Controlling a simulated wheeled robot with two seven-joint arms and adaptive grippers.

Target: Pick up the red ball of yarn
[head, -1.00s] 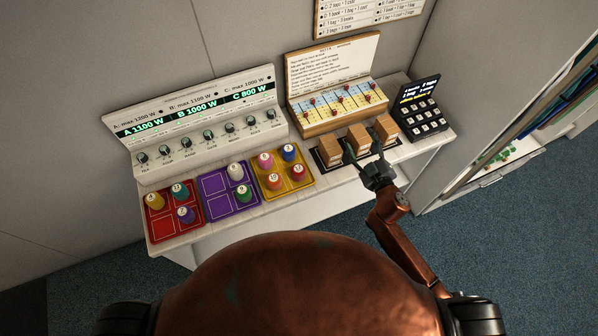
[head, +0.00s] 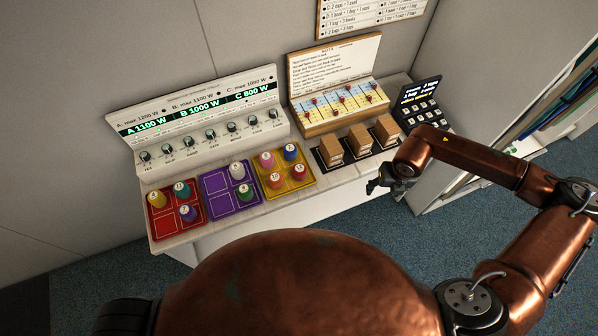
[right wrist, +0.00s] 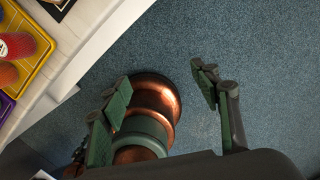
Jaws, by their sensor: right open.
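I cannot make out a ball of yarn in either view. The closest red thing is a small red piece (head: 299,173) with a white numbered top, at the front right of the yellow tray (head: 262,186). It also shows at the left edge of the right wrist view (right wrist: 24,42). My right gripper (head: 374,186) is off the table's front edge, right of the yellow tray and apart from the red piece. My left gripper is out of view.
A red tray (head: 162,226) and a purple tray (head: 215,206) hold other coloured pieces. Brown boxes (head: 359,139) stand on dark pads behind my right gripper. A dial panel (head: 200,125), a slider board (head: 340,105) and a keypad (head: 420,113) stand at the back. Blue floor (head: 350,235) is clear in front.

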